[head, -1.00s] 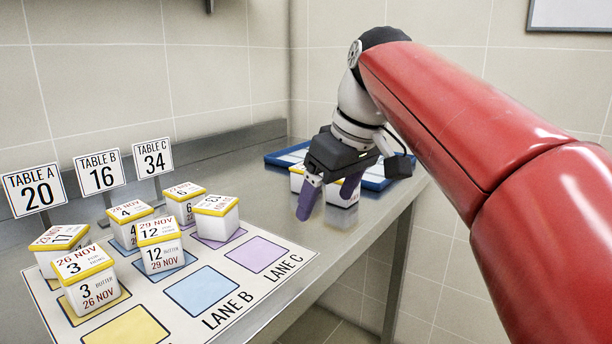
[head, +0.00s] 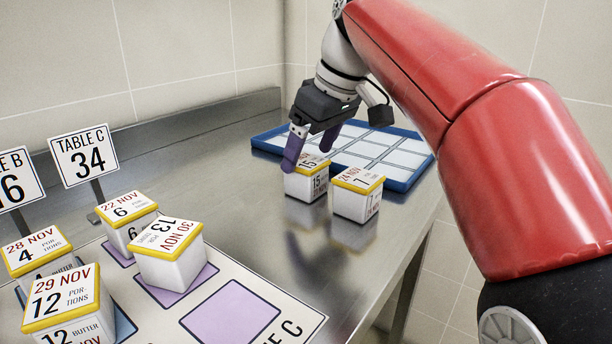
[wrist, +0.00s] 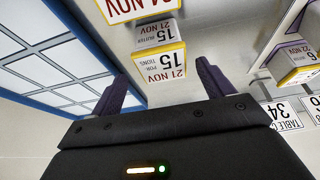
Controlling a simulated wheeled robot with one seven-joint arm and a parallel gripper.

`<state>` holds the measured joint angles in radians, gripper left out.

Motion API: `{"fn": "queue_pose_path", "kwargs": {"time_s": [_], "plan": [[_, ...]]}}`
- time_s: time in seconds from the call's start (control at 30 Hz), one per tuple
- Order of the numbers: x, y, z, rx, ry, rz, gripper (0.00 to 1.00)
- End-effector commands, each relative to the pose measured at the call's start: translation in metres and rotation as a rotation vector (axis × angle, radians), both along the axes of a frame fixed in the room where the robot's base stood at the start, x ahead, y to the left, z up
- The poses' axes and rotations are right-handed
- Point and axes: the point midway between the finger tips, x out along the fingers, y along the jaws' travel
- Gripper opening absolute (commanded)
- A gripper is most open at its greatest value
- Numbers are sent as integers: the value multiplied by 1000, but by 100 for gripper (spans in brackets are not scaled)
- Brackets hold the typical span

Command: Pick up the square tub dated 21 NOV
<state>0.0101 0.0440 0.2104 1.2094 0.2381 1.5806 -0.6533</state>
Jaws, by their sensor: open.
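The square tub dated 21 NOV, marked 15 portions, shows in the wrist view (wrist: 162,64) just beyond and between my fingertips. It is white with a yellow-edged lid. In the head view this tub (head: 306,180) stands on the steel table, left of the tub dated 24 NOV (head: 358,192), marked 7. My gripper (head: 307,155) is open and empty, with its purple fingers pointing down close to the 21 NOV tub. The fingers also show apart in the wrist view (wrist: 160,85). I cannot tell whether a finger touches the tub.
A blue-rimmed tray with white cells (head: 421,172) lies behind the two tubs. Several other dated tubs, including one dated 30 NOV (head: 168,262), stand on the lane mat (head: 285,308) at left. Table signs (head: 82,156) stand behind. Bare steel lies between mat and tubs.

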Motion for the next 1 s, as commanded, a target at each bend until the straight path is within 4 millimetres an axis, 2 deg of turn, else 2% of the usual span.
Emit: {"fn": "queue_pose_path", "kwargs": {"time_s": [0.1, 0.3, 0.6, 1.0], "plan": [[0, 5, -19, -1, 3, 1, 80], [5, 12, -43, 0, 2, -1, 80], [7, 14, -46, 0, 0, -1, 80], [6, 14, -46, 0, 0, -1, 28]]}}
